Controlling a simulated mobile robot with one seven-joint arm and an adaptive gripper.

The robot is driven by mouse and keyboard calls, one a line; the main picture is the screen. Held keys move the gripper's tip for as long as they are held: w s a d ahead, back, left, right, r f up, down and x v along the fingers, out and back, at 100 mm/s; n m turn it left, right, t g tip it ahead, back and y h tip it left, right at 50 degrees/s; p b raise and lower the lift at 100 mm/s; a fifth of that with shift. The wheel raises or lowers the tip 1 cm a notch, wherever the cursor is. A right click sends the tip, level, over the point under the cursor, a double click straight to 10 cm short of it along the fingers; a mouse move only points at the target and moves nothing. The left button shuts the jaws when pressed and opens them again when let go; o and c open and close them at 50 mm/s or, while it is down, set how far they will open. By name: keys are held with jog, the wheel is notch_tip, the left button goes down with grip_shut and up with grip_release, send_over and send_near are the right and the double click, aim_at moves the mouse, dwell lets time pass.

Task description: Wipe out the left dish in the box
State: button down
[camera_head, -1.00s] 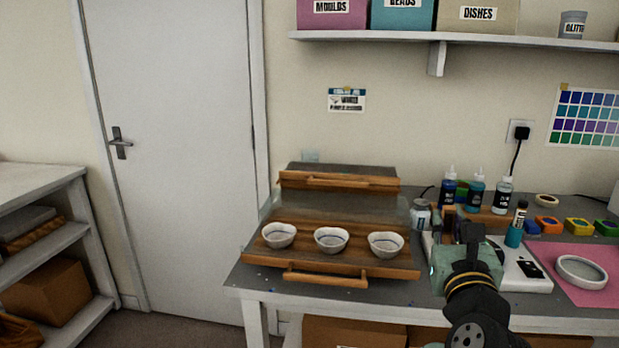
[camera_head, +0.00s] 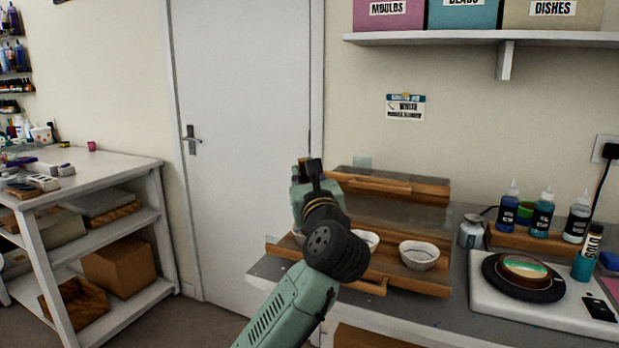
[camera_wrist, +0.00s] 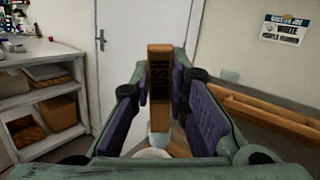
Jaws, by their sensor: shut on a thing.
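My gripper (camera_head: 304,180) is shut on a wooden block-like tool (camera_wrist: 158,75) with dark lettering, held upright between the purple finger pads, with a pale tip pointing down. The gripper is above the left end of the wooden box (camera_head: 420,284). Three white dishes stand in a row in the box. The left dish (camera_head: 298,237) is mostly hidden behind my arm. The middle dish (camera_head: 370,240) is partly hidden, and the right dish (camera_head: 420,256) is clear. In the wrist view a white dish (camera_wrist: 152,154) shows below the tool tip; I cannot tell whether they touch.
The box's wood-framed lid (camera_head: 400,186) is raised at the back. To the right are a turntable (camera_head: 524,279) on a white base, dropper bottles (camera_head: 542,215) and a small jar (camera_head: 471,232). A shelf unit (camera_head: 110,215) stands left of the door (camera_head: 240,120).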

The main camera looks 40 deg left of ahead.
jog(key=shift+f+b, duration=2)
jog(key=shift+f, duration=0.8)
jog(key=shift+f+b, duration=0.45)
jog(key=shift+f, duration=0.1)
